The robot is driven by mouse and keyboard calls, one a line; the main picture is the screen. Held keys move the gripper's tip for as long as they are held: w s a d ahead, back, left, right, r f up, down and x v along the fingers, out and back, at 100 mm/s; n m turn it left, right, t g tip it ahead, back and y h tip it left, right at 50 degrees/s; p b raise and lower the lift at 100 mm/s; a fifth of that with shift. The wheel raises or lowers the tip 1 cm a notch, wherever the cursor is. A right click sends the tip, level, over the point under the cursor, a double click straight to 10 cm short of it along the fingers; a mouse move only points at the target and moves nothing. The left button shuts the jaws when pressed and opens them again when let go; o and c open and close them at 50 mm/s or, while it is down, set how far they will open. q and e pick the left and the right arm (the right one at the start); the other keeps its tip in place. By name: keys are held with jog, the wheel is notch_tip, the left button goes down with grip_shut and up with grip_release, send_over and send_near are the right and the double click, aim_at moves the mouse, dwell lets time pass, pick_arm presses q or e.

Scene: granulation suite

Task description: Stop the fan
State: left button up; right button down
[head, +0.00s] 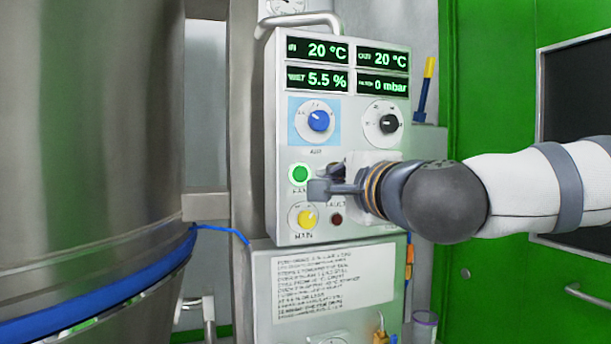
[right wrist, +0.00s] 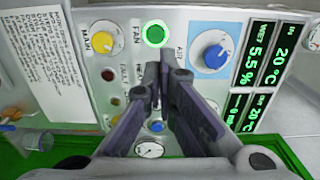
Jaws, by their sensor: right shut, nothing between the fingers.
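The control panel (head: 338,115) is a light grey box. Its round green FAN button (head: 300,174) is lit; it also shows in the right wrist view (right wrist: 154,34), just beyond my fingertips. My right gripper (head: 318,188) is shut and empty, its tips just right of and slightly below the green button in the head view. Whether the tips touch the panel, I cannot tell. In the right wrist view the shut fingers (right wrist: 160,75) hide part of the panel. My left gripper is not in view.
Near the button are a yellow MAIN knob (head: 303,217), a dark red FAULT lamp (head: 336,219), a blue AIR knob (head: 319,121) and a black knob (head: 388,124). Displays (head: 317,51) read 20 °C, 5.5 % and 0 mbar. A large steel vessel (head: 90,130) stands left.

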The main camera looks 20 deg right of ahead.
jog(key=b, duration=0.2)
send_near(302, 172)
jog(key=w, duration=0.5)
jog(key=shift+w+a, duration=0.15)
jog(key=shift+w, duration=0.2)
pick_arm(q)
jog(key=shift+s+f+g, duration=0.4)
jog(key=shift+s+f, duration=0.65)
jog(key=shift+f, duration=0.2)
pick_arm(e)
jog(key=shift+w, duration=0.65)
